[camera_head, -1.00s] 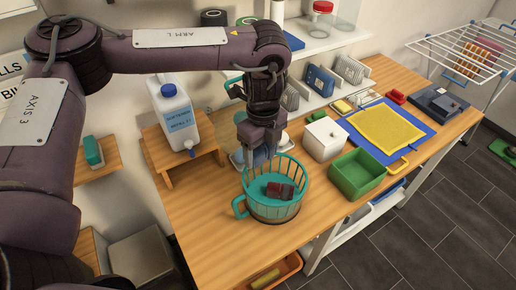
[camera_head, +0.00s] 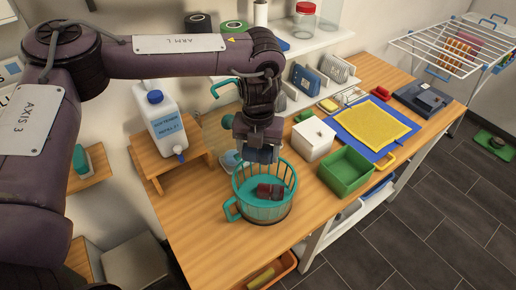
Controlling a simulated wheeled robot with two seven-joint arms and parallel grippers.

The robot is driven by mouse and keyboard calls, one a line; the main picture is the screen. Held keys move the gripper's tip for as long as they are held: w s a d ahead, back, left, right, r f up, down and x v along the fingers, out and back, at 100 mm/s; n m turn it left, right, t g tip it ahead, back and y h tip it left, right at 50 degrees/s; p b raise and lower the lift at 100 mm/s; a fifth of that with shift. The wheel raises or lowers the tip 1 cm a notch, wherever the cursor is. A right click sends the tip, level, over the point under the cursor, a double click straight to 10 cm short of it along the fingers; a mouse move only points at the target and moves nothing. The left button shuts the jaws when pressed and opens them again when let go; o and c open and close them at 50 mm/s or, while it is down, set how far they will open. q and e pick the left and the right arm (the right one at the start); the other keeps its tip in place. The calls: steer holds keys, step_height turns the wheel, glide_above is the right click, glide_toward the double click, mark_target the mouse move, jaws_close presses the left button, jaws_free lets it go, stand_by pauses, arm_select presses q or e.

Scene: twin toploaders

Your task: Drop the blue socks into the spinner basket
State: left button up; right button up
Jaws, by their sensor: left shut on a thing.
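The spinner basket (camera_head: 239,187) is a teal slatted tub with a side handle, standing on the wooden worktop. Dark red folded pieces (camera_head: 270,192) lie inside it. My left gripper (camera_head: 261,151) points down over the basket's far rim, shut on a small dark bluish bundle (camera_head: 262,156), which I take for the blue socks. The bundle is mostly hidden by the fingers, and I cannot tell whether it touches the rim. My right gripper is not in view.
A white jug (camera_head: 163,124) stands on a wooden stand behind left. A white box (camera_head: 313,138) and a green bin (camera_head: 346,171) stand right of the basket. A yellow mesh on a blue mat lies further right. The worktop's front left is clear.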

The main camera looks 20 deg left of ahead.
mark_target(258, 159)
arm_select(q)
step_height(258, 159, down, 4)
steer(key=shift+r+b, duration=0.25)
steer(key=shift+b, duration=0.75)
steer(key=o, duration=1)
steer(key=shift+o, duration=0.2)
steer(key=shift+r, duration=0.2)
